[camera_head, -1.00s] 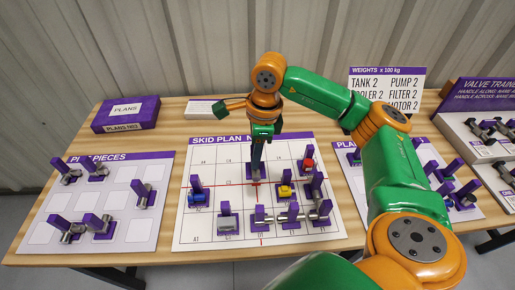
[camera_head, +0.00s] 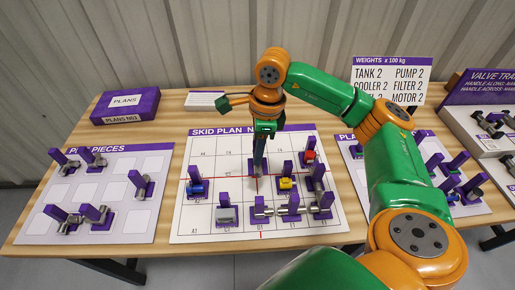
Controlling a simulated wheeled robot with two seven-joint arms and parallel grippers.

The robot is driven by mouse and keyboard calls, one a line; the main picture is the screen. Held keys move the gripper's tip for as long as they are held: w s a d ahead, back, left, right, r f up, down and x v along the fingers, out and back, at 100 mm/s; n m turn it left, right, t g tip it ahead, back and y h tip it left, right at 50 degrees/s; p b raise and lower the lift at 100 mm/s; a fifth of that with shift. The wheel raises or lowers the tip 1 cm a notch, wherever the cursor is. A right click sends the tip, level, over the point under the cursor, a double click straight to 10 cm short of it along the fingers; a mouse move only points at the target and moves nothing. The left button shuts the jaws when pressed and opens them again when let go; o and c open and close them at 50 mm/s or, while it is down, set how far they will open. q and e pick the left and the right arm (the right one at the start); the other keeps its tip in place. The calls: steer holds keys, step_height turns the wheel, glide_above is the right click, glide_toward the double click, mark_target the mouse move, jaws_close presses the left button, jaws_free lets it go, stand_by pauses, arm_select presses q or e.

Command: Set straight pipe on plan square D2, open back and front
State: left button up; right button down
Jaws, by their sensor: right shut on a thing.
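My right gripper (camera_head: 264,135) is above the middle of the skid plan board (camera_head: 185,235), pointing down. It is shut on the purple upright handle of a piece (camera_head: 258,166). The body of that piece is small and mostly hidden, so I cannot tell its openings or whether it touches the board. It is near the red line crossing, behind the front row of pieces. In that row a grey pipe piece with a purple handle (camera_head: 263,208) stands just above the D1 label. My left gripper is not in view.
On the plan stand a blue piece (camera_head: 197,188), a yellow piece (camera_head: 286,184), a red piece (camera_head: 309,156), a grey tank-like piece (camera_head: 226,214) and more pipes at right. A pipe pieces board (camera_head: 120,228) lies left. My right arm covers part of the right-hand board (camera_head: 352,160).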

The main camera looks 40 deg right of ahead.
steer(key=shift+a+f+b, duration=0.1)
steer(key=shift+f+b, duration=2.1)
steer(key=shift+f, duration=0.45)
steer(key=shift+f+b, duration=1.6)
steer(key=shift+f, duration=0.2)
steer(key=shift+f+b, duration=0.65)
steer(key=shift+f, duration=0.05)
steer(key=c, duration=0.6)
jaws_free()
steer(key=shift+r, duration=0.15)
steer(key=shift+r+p, duration=0.5)
steer(key=shift+r, duration=0.1)
